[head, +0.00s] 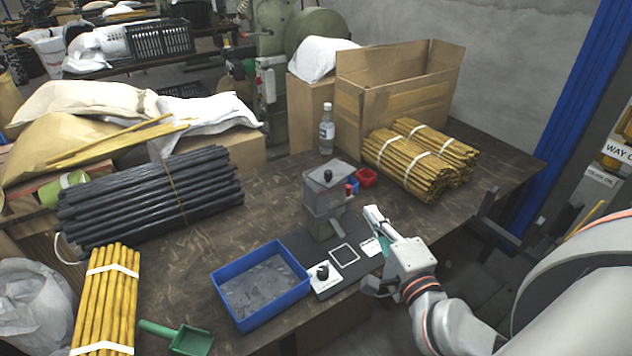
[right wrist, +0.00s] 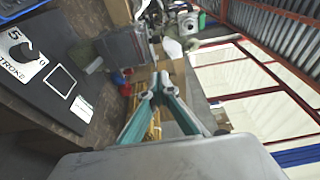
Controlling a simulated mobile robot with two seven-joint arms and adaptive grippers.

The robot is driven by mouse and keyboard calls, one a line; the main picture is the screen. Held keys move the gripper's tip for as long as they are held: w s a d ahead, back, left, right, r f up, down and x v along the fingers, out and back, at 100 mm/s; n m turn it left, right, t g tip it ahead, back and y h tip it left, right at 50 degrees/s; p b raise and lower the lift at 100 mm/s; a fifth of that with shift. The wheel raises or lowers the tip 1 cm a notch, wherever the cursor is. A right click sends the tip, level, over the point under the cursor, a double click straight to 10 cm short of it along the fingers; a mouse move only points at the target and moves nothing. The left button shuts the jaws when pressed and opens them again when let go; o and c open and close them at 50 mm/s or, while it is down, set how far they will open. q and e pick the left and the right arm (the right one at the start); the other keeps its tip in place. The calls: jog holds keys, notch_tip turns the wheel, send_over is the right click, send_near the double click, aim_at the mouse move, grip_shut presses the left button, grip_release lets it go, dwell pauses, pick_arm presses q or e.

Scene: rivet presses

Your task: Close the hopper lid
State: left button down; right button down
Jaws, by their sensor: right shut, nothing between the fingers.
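The hopper (head: 323,212) is a grey box on a dark press base (head: 345,265) at the middle of the table. Its lid (head: 328,172) is a grey plate with a black knob at the top of the box; I cannot tell whether it is fully seated. In the right wrist view, the grey hopper (right wrist: 124,47) shows beyond the fingers at the upper left. My right gripper (head: 373,214) is just right of the hopper, apart from it. Its fingertips meet in the right wrist view (right wrist: 160,84), empty. My left gripper is not in view.
A blue tray (head: 240,317) lies left of the base. Small red (head: 366,177) and blue bins sit behind the hopper. Black rods (head: 150,195) lie at left.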

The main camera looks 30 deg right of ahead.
jog(key=w, duration=1.3)
jog(key=shift+p, duration=0.45)
jog(key=shift+s+a, duration=0.1)
jog(key=shift+a, duration=0.05)
